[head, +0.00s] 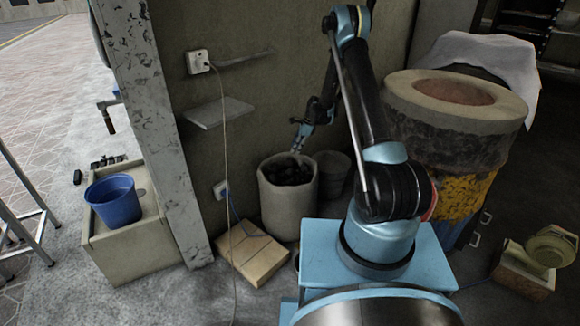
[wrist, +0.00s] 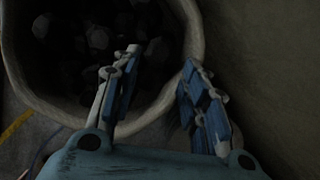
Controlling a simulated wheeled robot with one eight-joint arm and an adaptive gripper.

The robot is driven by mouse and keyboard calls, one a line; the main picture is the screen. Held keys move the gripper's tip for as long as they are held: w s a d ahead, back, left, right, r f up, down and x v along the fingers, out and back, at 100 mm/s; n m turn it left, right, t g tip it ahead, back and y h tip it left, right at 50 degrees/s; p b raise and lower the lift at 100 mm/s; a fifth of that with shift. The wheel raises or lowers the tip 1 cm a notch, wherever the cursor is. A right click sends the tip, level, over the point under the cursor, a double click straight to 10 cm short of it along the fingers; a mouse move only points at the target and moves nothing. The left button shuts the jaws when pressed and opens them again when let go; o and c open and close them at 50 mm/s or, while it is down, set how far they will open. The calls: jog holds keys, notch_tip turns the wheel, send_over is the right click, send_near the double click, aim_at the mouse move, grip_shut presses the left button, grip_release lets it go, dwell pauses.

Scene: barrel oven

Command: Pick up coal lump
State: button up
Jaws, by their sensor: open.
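Dark coal lumps (head: 290,172) lie in a tall pale bin (head: 289,207) by the wall. In the wrist view, coal lumps (wrist: 98,38) fill the dim inside of the bin, and its rim (wrist: 196,40) curves past my fingers. My gripper (head: 298,140) is above the bin, near its far right side. In the wrist view my gripper (wrist: 160,62) is open, with its two blue-grey fingers apart and nothing between them. One finger is over the bin's opening; the other appears over or just outside the rim. Single lumps are hard to tell apart in the shade.
A smaller dark bucket (head: 332,172) stands right of the bin. A barrel oven (head: 452,130) with a white cloth (head: 487,55) is at the right. A cardboard box (head: 252,256) lies in front. A wall shelf (head: 218,112) and hanging cable are left. A blue bucket (head: 113,201) stands farther left.

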send_over(289, 160)
jog(key=d, duration=0.2)
notch_tip(289, 160, down, 4)
jog(key=shift+d+f, duration=0.1)
jog(key=shift+d+x, duration=0.15)
jog(key=shift+x, duration=1.15)
jog(key=shift+d+x, duration=0.15)
jog(key=shift+x, duration=1.1)
jog(key=shift+f, duration=0.15)
jog(key=shift+c, duration=0.3)
jog(key=c, duration=0.6)
